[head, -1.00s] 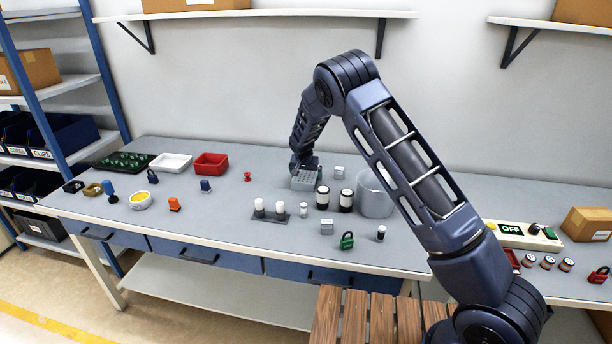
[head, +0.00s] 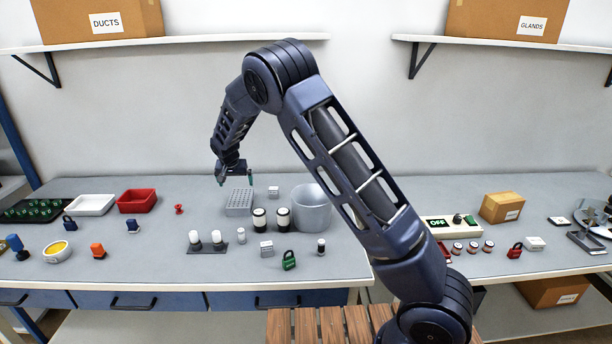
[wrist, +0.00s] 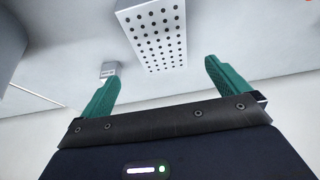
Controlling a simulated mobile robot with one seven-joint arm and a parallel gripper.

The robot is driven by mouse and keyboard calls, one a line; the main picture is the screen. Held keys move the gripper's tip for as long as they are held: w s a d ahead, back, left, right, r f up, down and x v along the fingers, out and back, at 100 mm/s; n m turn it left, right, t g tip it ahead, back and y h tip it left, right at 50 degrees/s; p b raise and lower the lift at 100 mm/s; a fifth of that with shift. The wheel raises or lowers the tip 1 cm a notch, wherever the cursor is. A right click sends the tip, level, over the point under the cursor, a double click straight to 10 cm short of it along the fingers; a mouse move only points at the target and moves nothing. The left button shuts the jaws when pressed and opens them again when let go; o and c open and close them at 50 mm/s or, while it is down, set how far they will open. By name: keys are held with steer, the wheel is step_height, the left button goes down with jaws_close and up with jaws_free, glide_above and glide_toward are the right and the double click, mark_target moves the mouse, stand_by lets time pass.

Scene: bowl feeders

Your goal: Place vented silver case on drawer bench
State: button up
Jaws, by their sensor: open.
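The vented silver case (head: 239,203) is a grey box with rows of dark holes in its top. It rests on the grey top of the bench with blue drawers (head: 180,287), left of the grey bucket. My gripper (head: 235,181) is open and empty just above and behind the case. In the wrist view, the green fingers of my gripper (wrist: 161,75) are spread apart, and the case (wrist: 156,42) lies beyond their tips, apart from them.
A small grey block (head: 273,192) stands right of the case, near the grey bucket (head: 311,209). Two dark-banded white jars (head: 271,219) stand in front. A red tray (head: 137,201) and white tray (head: 91,205) are at left. The bench top left of the case is fairly clear.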

steer(key=s+d+r, duration=0.4)
steer(key=d+r, duration=0.3)
steer(key=d, duration=0.4)
steer(key=s+d+r+y, duration=0.1)
steer(key=s+d+r, duration=0.2)
steer(key=d+r, duration=0.65)
steer(key=s+d+r, duration=0.4)
steer(key=d+r, duration=0.1)
steer(key=d, duration=0.8)
steer(key=s+d+r, duration=0.4)
steer(key=s+d, duration=0.8)
steer(key=s, duration=0.2)
steer(key=s+d+f, duration=0.1)
steer(key=s+d, duration=0.1)
steer(key=s, duration=0.5)
steer(key=s+d+f+h, duration=0.1)
steer(key=s+d, duration=0.2)
steer(key=s, duration=0.5)
steer(key=shift+d+f, duration=0.2)
steer(key=shift+d, duration=0.05)
